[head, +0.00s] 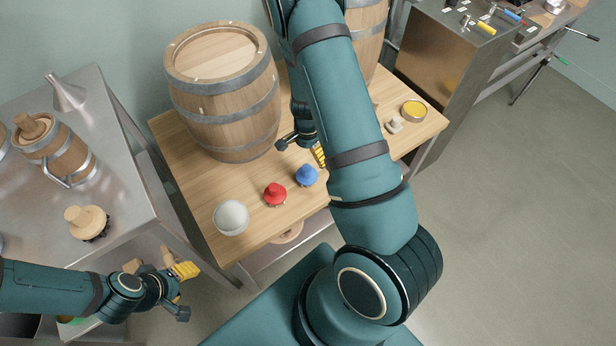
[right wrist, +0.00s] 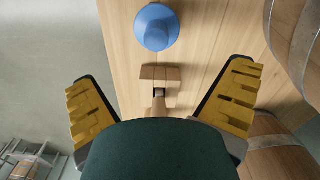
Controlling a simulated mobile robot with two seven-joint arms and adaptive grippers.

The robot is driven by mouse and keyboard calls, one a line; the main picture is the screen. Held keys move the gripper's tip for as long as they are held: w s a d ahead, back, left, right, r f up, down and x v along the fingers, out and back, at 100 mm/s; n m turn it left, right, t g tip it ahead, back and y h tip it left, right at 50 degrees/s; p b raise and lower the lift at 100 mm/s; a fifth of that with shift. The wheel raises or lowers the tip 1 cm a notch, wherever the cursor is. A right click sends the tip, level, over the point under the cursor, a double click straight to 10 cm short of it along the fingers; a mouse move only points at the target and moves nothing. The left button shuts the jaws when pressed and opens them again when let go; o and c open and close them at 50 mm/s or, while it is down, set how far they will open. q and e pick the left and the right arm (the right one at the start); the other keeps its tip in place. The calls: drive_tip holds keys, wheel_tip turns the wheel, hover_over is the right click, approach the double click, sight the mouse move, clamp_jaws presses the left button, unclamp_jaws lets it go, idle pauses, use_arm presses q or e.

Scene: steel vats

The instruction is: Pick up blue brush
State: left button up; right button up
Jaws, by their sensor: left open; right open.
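The blue brush (head: 307,175) stands knob up on the wooden table, right of a red brush (head: 275,194). In the right wrist view the blue brush (right wrist: 157,27) is at the top centre, beyond the fingers. My right gripper (head: 302,148) is beside it in the head view, partly hidden by my arm. In the right wrist view my right gripper (right wrist: 160,95) is open with nothing gripped, its yellow pads wide apart. My left gripper (head: 188,290) is open and empty at the lower left, away from the brush.
A wooden tool (right wrist: 160,75) lies between the blue brush and my right wrist. A large barrel (head: 222,95) stands behind the brushes; a white bowl (head: 231,217) is at the front left. A yellow-topped tin (head: 413,110) is at the right. A steel counter (head: 120,130) borders the left.

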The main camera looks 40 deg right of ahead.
sight(306, 167)
drive_tip(key=f, duration=0.2)
drive_tip(key=f+b, duration=0.1)
drive_tip(key=f, duration=0.4)
drive_tip(key=shift+a+f+b, duration=0.1)
drive_tip(key=shift+a+b, duration=0.15)
drive_tip(key=shift+b, duration=0.15)
drive_tip(key=f+b, duration=0.1)
drive_tip(key=f, duration=0.1)
drive_tip(key=f+b, duration=0.1)
drive_tip(key=f, duration=0.2)
drive_tip(key=shift+s+a+f, duration=0.1)
drive_tip(key=shift+s+f, duration=0.05)
drive_tip(key=shift+s, duration=0.05)
drive_tip(key=c, duration=1.2)
drive_tip(key=shift+c, duration=0.2)
